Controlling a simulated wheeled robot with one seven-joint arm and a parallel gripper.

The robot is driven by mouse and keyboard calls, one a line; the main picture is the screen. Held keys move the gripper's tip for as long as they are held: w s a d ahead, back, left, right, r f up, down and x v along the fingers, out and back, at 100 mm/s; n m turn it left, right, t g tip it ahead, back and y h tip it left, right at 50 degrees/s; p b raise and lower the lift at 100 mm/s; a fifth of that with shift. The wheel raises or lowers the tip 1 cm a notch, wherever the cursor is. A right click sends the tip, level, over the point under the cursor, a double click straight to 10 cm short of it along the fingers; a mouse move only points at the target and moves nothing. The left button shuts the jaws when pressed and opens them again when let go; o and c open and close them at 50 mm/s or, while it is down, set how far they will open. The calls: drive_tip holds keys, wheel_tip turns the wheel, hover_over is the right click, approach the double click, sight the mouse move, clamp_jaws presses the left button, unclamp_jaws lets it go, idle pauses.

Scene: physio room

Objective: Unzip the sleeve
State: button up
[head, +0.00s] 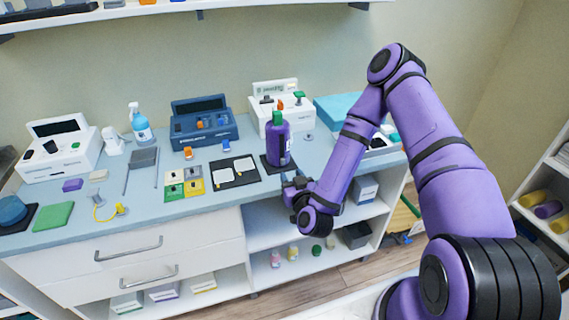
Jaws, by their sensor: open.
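A purple bottle-shaped thing (278,142) with a green cap stands upright on a small dark mat (266,166) on the counter. My gripper (289,181) is at the counter's front edge, just below and in front of the purple thing in the picture. The gripper is open and looks apart from it. My wrist hides part of the gripper, and the fingers are small in view.
A black mat with white cards (234,172) lies left of the purple thing. Coloured tiles (184,182) lie further left. A blue device (203,126) and a white device (283,104) stand behind. Open shelves (267,232) hold small items below the counter.

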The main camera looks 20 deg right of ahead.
sight(284, 161)
drive_tip(key=w, duration=0.7)
drive_tip(key=shift+w+d, duration=0.1)
drive_tip(key=shift+w, duration=0.15)
clamp_jaws()
